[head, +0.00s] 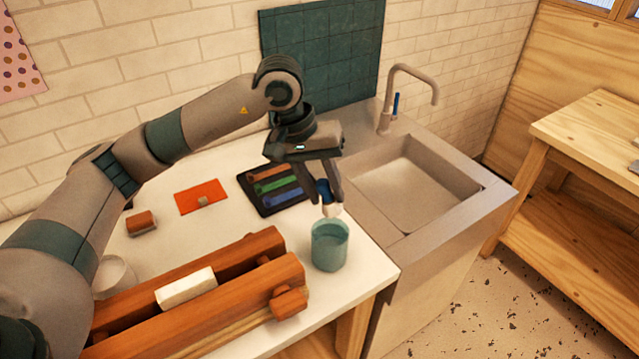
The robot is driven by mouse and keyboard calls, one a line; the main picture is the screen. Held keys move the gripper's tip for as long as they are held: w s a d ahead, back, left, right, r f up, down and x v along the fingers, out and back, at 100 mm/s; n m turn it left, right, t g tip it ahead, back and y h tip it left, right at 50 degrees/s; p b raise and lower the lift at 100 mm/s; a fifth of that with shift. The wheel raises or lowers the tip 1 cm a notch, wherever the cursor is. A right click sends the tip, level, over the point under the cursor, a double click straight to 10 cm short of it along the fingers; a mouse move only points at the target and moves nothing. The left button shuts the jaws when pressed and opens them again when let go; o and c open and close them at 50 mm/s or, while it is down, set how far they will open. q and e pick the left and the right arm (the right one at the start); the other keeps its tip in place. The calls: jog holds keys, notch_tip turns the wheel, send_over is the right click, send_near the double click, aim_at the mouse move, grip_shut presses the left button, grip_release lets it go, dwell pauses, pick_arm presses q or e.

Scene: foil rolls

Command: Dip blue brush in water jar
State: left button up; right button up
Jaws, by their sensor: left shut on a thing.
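The water jar (329,252) is a teal, see-through cup standing upright near the front right corner of the white counter. My left gripper (331,202) is over the jar, pointing down, and is shut on a small blue piece with a whitish end, which looks like the blue brush (323,188). Its pale end is just above the jar's back rim; I cannot tell whether it touches the rim. The fingers hide part of it. My right gripper is out of view.
A dark tray (257,201) with brown, green and blue bars lies behind the jar. A wooden trough (190,318) with a white block stands front left. An orange card (201,196) lies farther back. The sink (405,185) with its tap is at the right.

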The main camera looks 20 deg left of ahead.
aim_at(324, 215)
pick_arm(q)
jog(key=shift+s, duration=0.15)
jog(key=shift+f, duration=1.1)
jog(key=shift+f+b, duration=0.35)
jog(key=shift+f, duration=1.05)
jog(key=shift+f+b, duration=0.95)
jog(key=shift+b, duration=0.25)
jog(key=shift+f+b, duration=1.3)
jog(key=shift+b, duration=0.4)
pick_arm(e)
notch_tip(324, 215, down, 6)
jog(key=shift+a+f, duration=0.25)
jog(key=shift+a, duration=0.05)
pick_arm(q)
jog(key=shift+r, duration=0.1)
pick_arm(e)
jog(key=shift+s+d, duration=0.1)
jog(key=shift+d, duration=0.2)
